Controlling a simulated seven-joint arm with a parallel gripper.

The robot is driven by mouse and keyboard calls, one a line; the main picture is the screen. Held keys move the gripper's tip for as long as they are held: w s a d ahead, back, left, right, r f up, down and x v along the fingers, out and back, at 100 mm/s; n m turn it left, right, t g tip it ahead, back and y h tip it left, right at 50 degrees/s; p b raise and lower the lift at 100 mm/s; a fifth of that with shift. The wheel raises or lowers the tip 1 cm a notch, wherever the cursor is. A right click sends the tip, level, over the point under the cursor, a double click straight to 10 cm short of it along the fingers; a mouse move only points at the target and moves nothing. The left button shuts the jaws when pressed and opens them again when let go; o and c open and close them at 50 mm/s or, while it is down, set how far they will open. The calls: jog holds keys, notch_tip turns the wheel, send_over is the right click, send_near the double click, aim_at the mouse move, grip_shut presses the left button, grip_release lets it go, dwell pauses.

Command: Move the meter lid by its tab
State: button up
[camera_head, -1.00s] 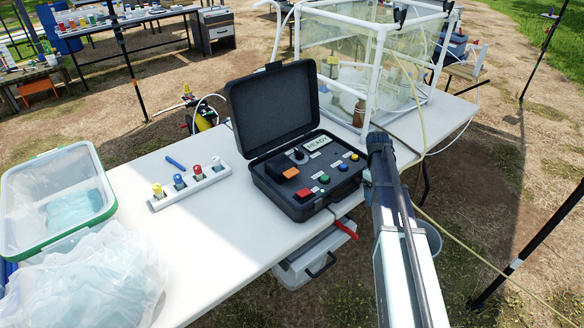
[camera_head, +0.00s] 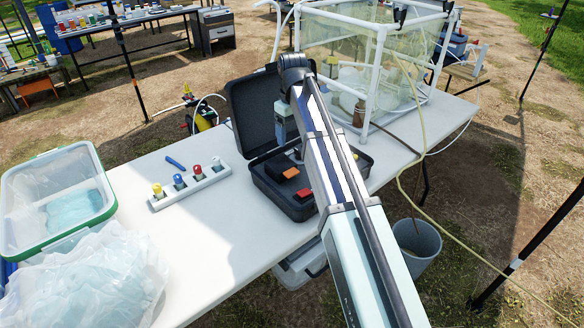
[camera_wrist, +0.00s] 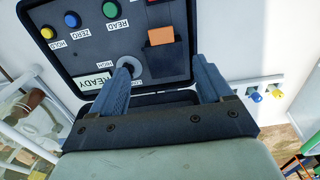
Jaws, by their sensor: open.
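The black meter case (camera_head: 280,200) sits on the white table with its lid (camera_head: 247,112) raised upright at the back. My arm crosses in front of the lid's right part, and I cannot clearly make out the tab at its top edge. My gripper (camera_wrist: 165,72) is open and empty, its two blue fingers apart over the meter panel (camera_wrist: 130,45), near the lid's hinge side. Contact with the case cannot be told. The wrist view shows the panel upside down, with a READY display, coloured buttons, a round knob and an orange block.
A white rack (camera_head: 188,187) with coloured caps and a blue pen (camera_head: 175,163) lie left of the case. A clear-walled box with a white frame (camera_head: 379,80) stands behind right. A green-rimmed tub (camera_head: 55,240) and a plastic bag (camera_head: 95,275) fill the table's left end.

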aim_at(292, 172)
notch_tip(292, 172, down, 14)
jog(key=shift+r, duration=0.2)
dwell(0.4)
jog(key=shift+c, duration=0.4)
grip_shut()
dwell(0.4)
jog(key=shift+w+a+r, duration=0.1)
jog(key=shift+a+r, duration=0.05)
